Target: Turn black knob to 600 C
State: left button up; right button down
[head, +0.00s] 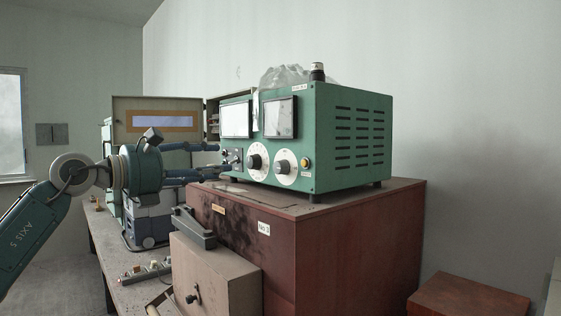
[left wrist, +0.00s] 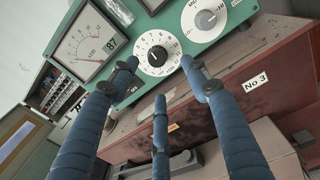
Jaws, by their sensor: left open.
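The green control box (head: 345,140) has two white dials on its front. The left dial has a black knob (head: 254,161), and the right dial has a greyer knob (head: 283,166). In the left wrist view the black knob (left wrist: 157,56) lies ahead, between the two upper fingertips. My right gripper is not in view.
The box stands on a reddish-brown cabinet (head: 340,240) marked No 3. A beige box (head: 215,272) stands in front of it. Two meters (head: 281,117) sit above the dials, and a yellow button (head: 305,162) is at the right. An open case (head: 165,105) stands behind my arm.

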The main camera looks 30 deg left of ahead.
pick_arm(q)
jog(key=p, duration=0.2)
send_near(249, 162)
jog(key=w, duration=0.2)
jog(key=p+x, duration=0.1)
jog(key=x, duration=0.2)
jog(key=d+p+x, duration=0.1)
jog(key=x, duration=0.2)
jog(key=shift+s+r, duration=0.15)
jog(key=shift+w, duration=0.4)
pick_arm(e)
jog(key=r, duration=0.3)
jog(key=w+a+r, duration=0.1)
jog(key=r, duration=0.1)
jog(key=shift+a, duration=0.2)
